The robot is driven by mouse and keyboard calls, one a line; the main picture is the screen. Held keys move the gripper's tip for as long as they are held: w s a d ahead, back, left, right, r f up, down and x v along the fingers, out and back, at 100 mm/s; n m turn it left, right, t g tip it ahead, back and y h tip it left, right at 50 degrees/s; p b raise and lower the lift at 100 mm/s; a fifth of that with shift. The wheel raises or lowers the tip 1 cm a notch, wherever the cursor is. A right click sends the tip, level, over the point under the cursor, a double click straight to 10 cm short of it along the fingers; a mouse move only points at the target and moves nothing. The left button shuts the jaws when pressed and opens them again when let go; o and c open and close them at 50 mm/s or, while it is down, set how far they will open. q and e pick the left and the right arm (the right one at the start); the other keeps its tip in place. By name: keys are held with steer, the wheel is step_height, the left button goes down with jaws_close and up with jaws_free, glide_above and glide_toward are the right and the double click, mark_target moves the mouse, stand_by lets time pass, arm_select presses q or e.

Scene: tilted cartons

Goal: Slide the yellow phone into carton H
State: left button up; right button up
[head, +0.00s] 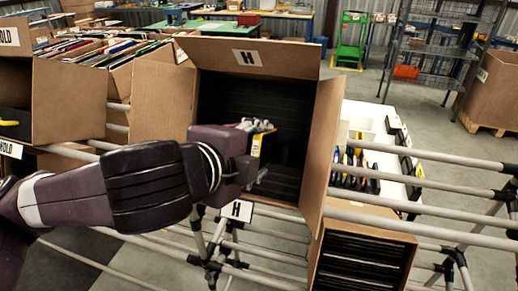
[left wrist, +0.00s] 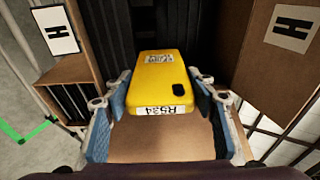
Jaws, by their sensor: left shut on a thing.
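Carton H (head: 142,104) is a tilted brown carton with open flaps, an H label on its top flap and a dark, slotted inside. My left gripper (head: 262,128) is at the carton's mouth, in front of the dark inside. It is shut on the yellow phone (head: 256,146), mostly hidden behind the gripper in the head view. In the left wrist view the yellow phone (left wrist: 157,82) lies between the blue-padded fingers, with a camera patch and white labels marked RS24. The dark slots of carton H (left wrist: 185,25) are beyond it. My right gripper is not in view.
Grey rails (head: 430,158) run below and beside the carton. A lower carton with dark slots (head: 362,245) stands at the front right. A carton of folders (head: 70,95) is at left.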

arm_select(q)
steer(key=shift+w, duration=0.1)
steer(key=shift+w+d+f, duration=0.15)
steer(key=shift+w+f, duration=0.05)
steer(key=shift+w, duration=0.15)
steer(key=shift+w+f, duration=0.1)
steer(key=shift+w, duration=0.05)
stand_by(0.6)
steer(key=shift+b+x, duration=0.35)
steer(key=shift+x, duration=0.4)
steer(key=shift+w+f, duration=0.2)
steer(key=shift+w, duration=0.15)
steer(key=shift+b+x, duration=0.4)
steer(key=shift+x, duration=0.95)
